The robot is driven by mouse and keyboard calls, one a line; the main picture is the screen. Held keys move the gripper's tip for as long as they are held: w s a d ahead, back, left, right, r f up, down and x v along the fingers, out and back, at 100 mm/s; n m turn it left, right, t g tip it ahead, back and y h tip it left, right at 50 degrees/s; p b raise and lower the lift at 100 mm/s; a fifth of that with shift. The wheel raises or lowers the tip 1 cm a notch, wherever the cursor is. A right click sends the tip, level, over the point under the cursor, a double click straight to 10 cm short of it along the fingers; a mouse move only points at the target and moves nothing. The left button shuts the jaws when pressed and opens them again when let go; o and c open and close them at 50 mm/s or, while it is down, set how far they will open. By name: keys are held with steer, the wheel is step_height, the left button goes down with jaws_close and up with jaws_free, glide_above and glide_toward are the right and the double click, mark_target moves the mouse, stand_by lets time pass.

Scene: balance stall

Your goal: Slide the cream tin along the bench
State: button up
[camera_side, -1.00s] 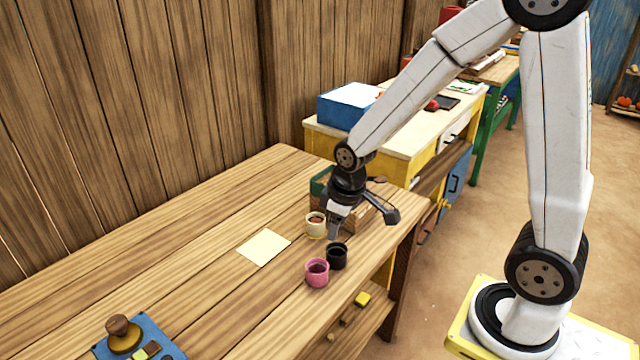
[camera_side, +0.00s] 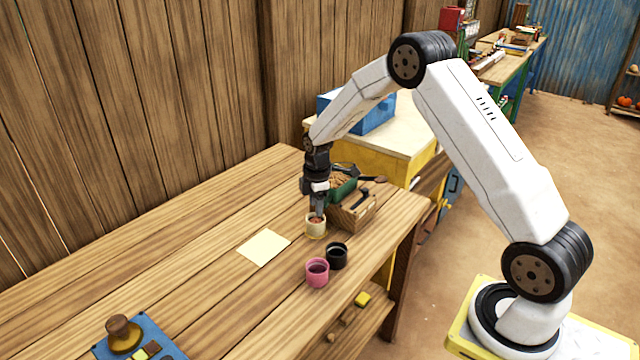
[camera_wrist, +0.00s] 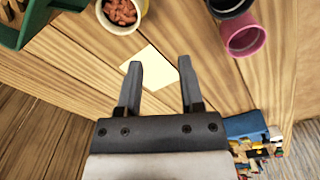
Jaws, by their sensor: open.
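The cream tin (camera_side: 316,232) stands upright on the wooden bench (camera_side: 190,260), with reddish-brown pieces inside. My gripper (camera_side: 317,212) points down at the tin; in the side view its fingers overlap the tin's far rim. In the wrist view my gripper (camera_wrist: 160,62) has its fingers spread with nothing between them. There the cream tin (camera_wrist: 122,30) is at the top, beyond the fingertips and left of centre, partly cut off by the frame. I cannot tell whether a finger touches it.
A pale card (camera_side: 263,247) lies flat left of the tin. A black tin (camera_side: 337,257) and a pink tin (camera_side: 317,274) stand nearer the front edge. A wooden box (camera_side: 355,212) and a green tray (camera_side: 345,190) are close behind. A blue board (camera_side: 140,340) lies at lower left.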

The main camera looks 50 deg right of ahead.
mark_target(318, 225)
steer(key=shift+w+d+f+n, duration=0.45)
steer(key=shift+d+f+n, duration=0.05)
steer(key=shift+d+f, duration=0.25)
steer(key=shift+w+d+f+n, duration=0.4)
steer(key=shift+d+f+n, duration=0.1)
steer(key=shift+d+f, duration=0.2)
steer(key=shift+r, duration=0.1)
steer(key=shift+f, duration=3.95)
jaws_close()
